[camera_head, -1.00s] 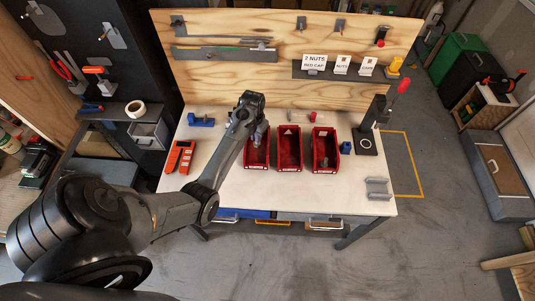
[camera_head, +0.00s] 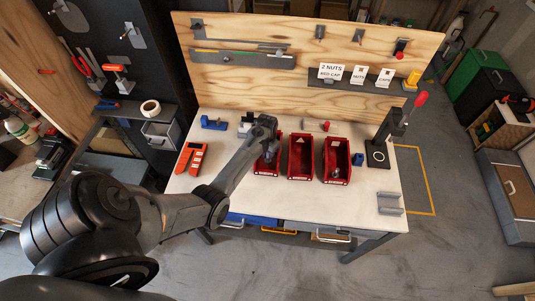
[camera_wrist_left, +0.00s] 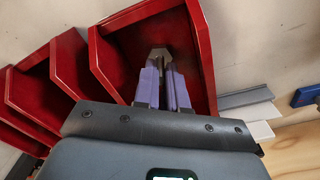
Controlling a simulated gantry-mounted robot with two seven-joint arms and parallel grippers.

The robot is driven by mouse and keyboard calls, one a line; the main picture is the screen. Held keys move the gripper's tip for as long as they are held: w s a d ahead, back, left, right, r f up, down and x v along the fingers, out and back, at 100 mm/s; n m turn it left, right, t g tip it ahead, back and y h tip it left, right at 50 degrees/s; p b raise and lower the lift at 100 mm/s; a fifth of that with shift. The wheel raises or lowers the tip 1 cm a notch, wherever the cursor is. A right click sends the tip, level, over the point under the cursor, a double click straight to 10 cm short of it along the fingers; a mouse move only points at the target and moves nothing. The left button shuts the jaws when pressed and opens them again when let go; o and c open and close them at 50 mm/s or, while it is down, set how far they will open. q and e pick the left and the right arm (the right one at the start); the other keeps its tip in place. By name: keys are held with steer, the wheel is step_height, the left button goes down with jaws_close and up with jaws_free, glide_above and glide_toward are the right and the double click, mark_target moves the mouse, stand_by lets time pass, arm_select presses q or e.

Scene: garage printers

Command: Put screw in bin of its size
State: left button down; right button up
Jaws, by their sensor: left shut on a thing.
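Three red bins stand in a row on the white bench: a left bin (camera_head: 261,172), a middle bin (camera_head: 300,178) and a right bin (camera_head: 336,181). My left gripper (camera_wrist_left: 164,62) points down over the left bin, with its fingertips against the red interior in the wrist view. It is shut on the screw (camera_wrist_left: 158,53), of which only a small grey end shows between the fingertips. In the head view my wrist hides the screw and much of the left bin. I cannot tell how far the fingertips are from its floor. My right gripper is not in view.
An orange tool (camera_head: 190,158) lies left of the bins. A black stand (camera_head: 380,150) with a red-handled lever is at the right, and a grey holder (camera_head: 390,203) is at the front right. A wooden back panel (camera_head: 300,80) rises behind. The bench front is clear.

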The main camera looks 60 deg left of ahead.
arm_select(q)
steer(key=c, duration=1.6)
jaws_free()
steer(key=shift+f, duration=0.1)
steer(key=o, duration=0.4)
step_height(320, 180, up, 12)
steer(key=p, duration=1.3)
steer(key=s+d+r+m+t, duration=0.1)
steer(key=s+d+r, duration=0.4)
steer(key=d, duration=0.5)
steer(key=s+d+r+m+t, duration=0.1)
steer(key=s+d+r+m, duration=0.2)
steer(key=s+d+r, duration=0.3)
steer(key=s+d+r+m+t, duration=0.1)
steer(key=s+d+r, duration=0.4)
steer(key=d, duration=1.1)
steer(key=shift+s+r+m, duration=0.2)
steer(key=shift+s+m, duration=0.15)
steer(key=shift+s, duration=0.3)
steer(key=shift+s+r+m, duration=0.2)
steer(key=shift+s+m, duration=0.15)
steer(key=shift+s, duration=0.25)
